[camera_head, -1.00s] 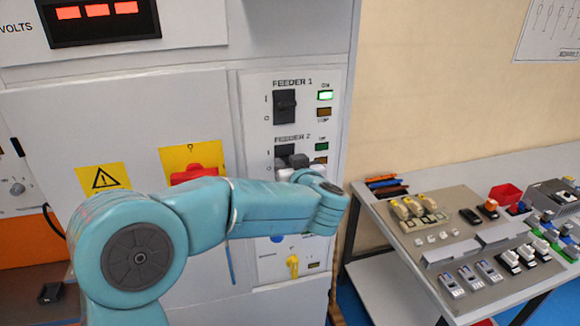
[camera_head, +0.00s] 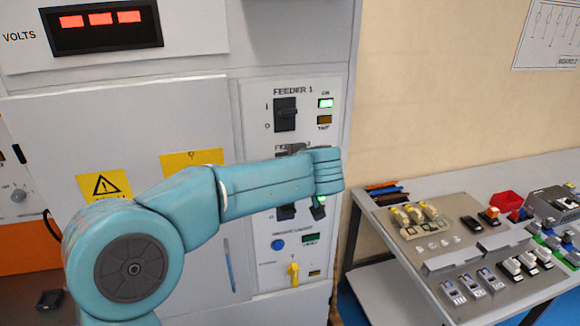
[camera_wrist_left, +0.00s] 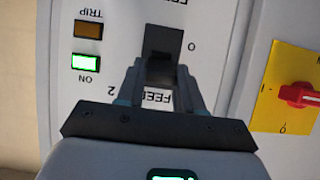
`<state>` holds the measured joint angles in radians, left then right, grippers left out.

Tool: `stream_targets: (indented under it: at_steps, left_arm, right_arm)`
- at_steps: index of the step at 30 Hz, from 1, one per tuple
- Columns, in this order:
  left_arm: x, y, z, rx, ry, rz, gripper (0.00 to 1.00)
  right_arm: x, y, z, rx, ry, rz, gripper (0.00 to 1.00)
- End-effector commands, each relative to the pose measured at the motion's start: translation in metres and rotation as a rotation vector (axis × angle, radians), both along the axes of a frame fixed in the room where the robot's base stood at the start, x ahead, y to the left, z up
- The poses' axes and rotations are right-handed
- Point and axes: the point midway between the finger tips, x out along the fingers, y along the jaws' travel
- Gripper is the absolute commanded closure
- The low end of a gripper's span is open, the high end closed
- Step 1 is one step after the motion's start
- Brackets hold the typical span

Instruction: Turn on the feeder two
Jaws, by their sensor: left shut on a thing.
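The feeder 2 switch is a black handle (camera_wrist_left: 162,48) on a pale panel (camera_wrist_left: 215,40), shown upside down in the left wrist view. My left gripper (camera_wrist_left: 160,80) is shut on this handle, one finger on each side. The feeder 2 ON lamp (camera_wrist_left: 85,62) is lit bright green and its TRIP lamp (camera_wrist_left: 88,31) is dull amber. In the head view my left gripper and wrist (camera_head: 325,171) cover the feeder 2 switch and lamps. My right gripper is not in view.
The feeder 1 switch (camera_head: 285,114) is above, its green ON lamp (camera_head: 326,103) lit. Further switches (camera_head: 286,212), a blue button (camera_head: 278,244) and a yellow knob (camera_head: 293,273) are below. A workbench with parts (camera_head: 465,240) stands at right. A red rotary handle (camera_wrist_left: 298,95) is nearby.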

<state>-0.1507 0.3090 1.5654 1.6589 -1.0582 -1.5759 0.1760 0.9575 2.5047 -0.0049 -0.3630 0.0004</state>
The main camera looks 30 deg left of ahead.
Motion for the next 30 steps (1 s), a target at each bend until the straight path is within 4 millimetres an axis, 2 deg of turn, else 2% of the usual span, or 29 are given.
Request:
stream_targets:
  at_steps: [2,3,4,5,13,17,30]
  left_arm:
    - [0.0,0.001,0.003,0.003,-0.007,0.0,0.94]
    - [0.0,0.001,0.003,0.003,-0.008,-0.001,0.51]
    - [0.0,0.001,0.003,0.003,-0.007,0.0,0.41]
    - [0.0,0.001,0.003,0.002,-0.007,0.0,0.38]
    - [0.0,0.0,0.002,0.002,-0.004,0.0,0.38]
    - [-0.006,-0.007,0.007,0.002,-0.007,-0.001,0.38]
    - [-0.068,-0.08,0.058,0.0,-0.009,-0.006,0.38]
  right_arm:
    - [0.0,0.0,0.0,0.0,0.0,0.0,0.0]
    - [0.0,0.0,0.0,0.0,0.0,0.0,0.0]
    - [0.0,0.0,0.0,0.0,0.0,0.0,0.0]
    - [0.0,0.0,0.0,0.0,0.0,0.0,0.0]
    - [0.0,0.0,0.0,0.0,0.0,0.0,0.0]
    - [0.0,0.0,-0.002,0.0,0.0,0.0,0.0]
    - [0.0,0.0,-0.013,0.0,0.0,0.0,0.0]
